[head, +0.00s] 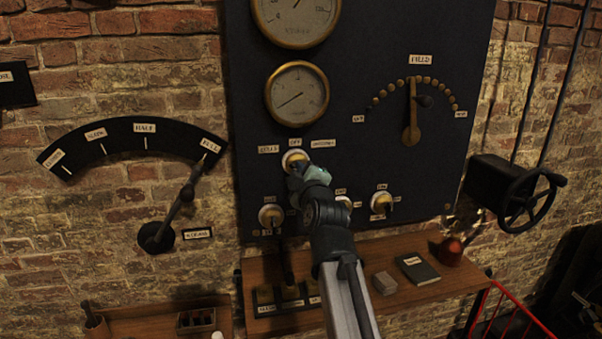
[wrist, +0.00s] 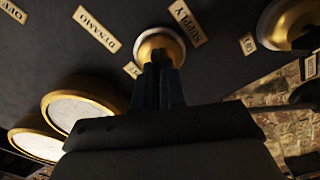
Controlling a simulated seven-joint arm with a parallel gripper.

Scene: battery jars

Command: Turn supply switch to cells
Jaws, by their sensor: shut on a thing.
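The supply switch (head: 293,156) is a round brass and white knob on the dark panel (head: 350,150). Small labels sit around it: CELLS (head: 268,149) at left, OFF (head: 295,141) above and DYNAMO (head: 323,143) at right. My gripper (head: 295,168) reaches up to the switch from below and covers its lower part. In the wrist view, the fingers (wrist: 159,75) are shut on the middle of the switch knob (wrist: 148,43), beside the SUPPLY label (wrist: 187,22). The fingers hide the handle, so I cannot tell which label it points to.
Other knobs sit lower on the panel, at left (head: 270,214) and right (head: 382,204). Two round gauges (head: 297,93) are above the switch. The field lever (head: 411,115) is at right. A wooden shelf (head: 345,290) runs below the panel, with a dark book (head: 417,269) on it.

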